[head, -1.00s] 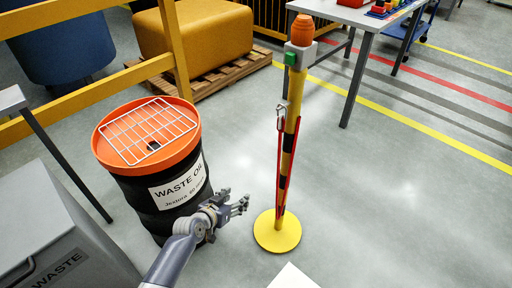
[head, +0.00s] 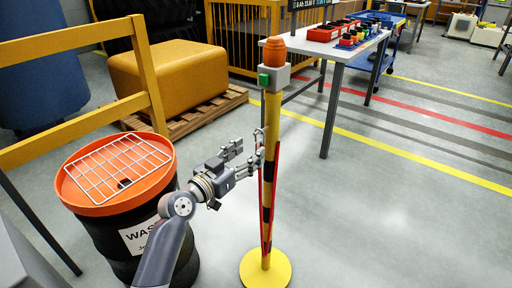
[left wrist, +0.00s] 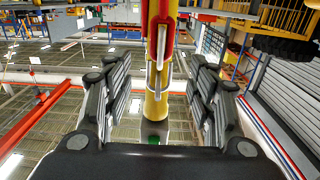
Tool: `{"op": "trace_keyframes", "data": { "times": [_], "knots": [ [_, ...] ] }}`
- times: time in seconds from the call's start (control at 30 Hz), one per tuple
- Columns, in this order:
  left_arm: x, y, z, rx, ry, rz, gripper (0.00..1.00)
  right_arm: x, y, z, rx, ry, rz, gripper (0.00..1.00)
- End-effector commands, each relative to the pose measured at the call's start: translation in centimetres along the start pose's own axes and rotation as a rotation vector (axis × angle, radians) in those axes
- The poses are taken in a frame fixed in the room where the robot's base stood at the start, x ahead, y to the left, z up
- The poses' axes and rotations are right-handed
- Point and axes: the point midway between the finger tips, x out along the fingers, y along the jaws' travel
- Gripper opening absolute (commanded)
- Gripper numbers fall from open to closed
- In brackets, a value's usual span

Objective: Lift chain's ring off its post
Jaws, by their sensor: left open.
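The yellow-and-black post (head: 270,118) stands upright on a round yellow base (head: 265,270), with a grey collar, a green part and an orange cap on top. The red chain (head: 275,180) hangs down along the post. A small metal ring or clip (head: 259,135) is at the post's left side below the collar; its exact fit is too small to tell. My left gripper (head: 250,158) is open just left of the post, slightly below the ring. In the left wrist view, the post (left wrist: 154,107) stands between the spread fingers, with a metal link (left wrist: 161,45) on it.
An orange-rimmed waste oil drum (head: 165,155) with a wire grid stands beneath and left of my arm. A yellow rail (head: 75,50) is behind it. A table (head: 338,50) with coloured bins stands behind the post. Floor to the right is clear.

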Motion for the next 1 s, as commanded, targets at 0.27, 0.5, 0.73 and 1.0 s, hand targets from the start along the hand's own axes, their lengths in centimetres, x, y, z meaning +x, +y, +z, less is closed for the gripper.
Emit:
{"op": "trace_keyframes", "data": {
  "times": [0.27, 0.5, 0.73, 1.0],
  "knots": [
    [4.2, 0.0, 0.0, -0.001, 0.001, -0.001, 0.53, -1.0, 0.0, -0.5, 0.001, 0.006, 0.001, 0.40],
    [5.7, 0.0, 0.1, 0.000, -0.001, -0.001, 0.53, -1.6, 0.0, -1.0, 0.002, 0.014, 0.001, 0.40],
    [5.8, 0.0, 0.1, 0.000, -0.001, -0.001, 0.53, -1.8, 0.0, -1.0, 0.002, 0.013, 0.001, 0.40],
    [5.8, 0.0, 0.1, 0.000, -0.001, -0.001, 0.10, -1.7, 0.1, -0.9, 0.002, 0.011, 0.001, 0.40]
  ]
}}
